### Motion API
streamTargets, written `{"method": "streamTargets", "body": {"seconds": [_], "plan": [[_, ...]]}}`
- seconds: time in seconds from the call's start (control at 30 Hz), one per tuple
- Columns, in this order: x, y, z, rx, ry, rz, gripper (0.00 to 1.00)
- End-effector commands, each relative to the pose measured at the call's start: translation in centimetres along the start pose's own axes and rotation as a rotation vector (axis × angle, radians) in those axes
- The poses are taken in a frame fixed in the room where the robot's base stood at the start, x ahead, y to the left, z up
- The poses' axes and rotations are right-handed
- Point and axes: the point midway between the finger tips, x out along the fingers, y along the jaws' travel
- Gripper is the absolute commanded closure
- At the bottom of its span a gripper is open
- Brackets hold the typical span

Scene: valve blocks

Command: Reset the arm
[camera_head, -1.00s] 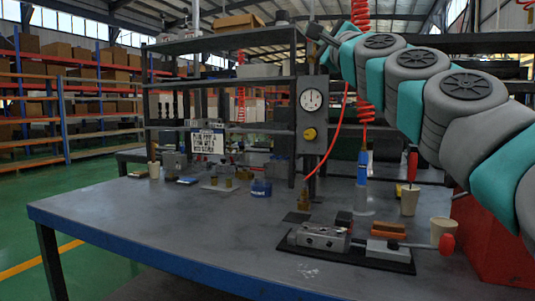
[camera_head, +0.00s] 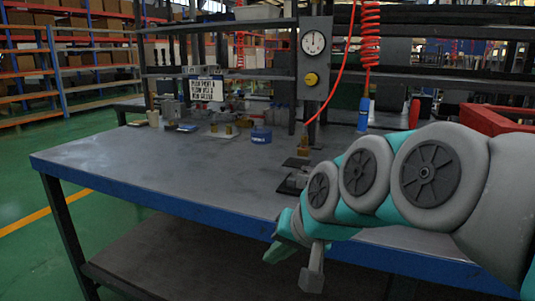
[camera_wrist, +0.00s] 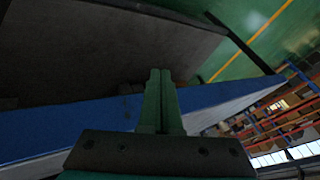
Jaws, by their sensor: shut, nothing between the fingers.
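My gripper (camera_wrist: 160,73) shows in the wrist view with its two green fingers pressed together and nothing between them. In the wrist view it is by the blue table edge (camera_wrist: 60,130) and the dark shelf under it. In the head view my arm (camera_head: 380,180) comes in from the right and hangs low before the front edge of the table (camera_head: 150,187). Its end is at the lower middle, apart from the things on the tabletop.
A gauge panel (camera_head: 314,60) with a red hose stands behind the table. A red box (camera_head: 495,118) is at right.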

Motion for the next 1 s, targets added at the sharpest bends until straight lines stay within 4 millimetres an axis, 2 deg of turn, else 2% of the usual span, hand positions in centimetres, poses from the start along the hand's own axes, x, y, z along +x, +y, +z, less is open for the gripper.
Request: {"method": "streamTargets", "body": {"seconds": [0.03,0.1,0.3,0.4,0.5,0.63,1.0], "plan": [[0.7,2.6,2.4,-0.02,-0.055,0.066,1.0],[1.2,6.1,5.8,-0.05,-0.138,0.151,1.0],[0.6,14.8,15.5,-0.096,-0.392,0.345,1.0],[-0.3,17.6,19.1,-0.103,-0.492,0.405,1.0],[-1.1,19.4,21.8,-0.102,-0.566,0.44,1.0],[-1.7,20.3,23.1,-0.103,-0.604,0.457,1.0],[-1.7,20.3,23.2,-0.103,-0.608,0.458,1.0]]}}
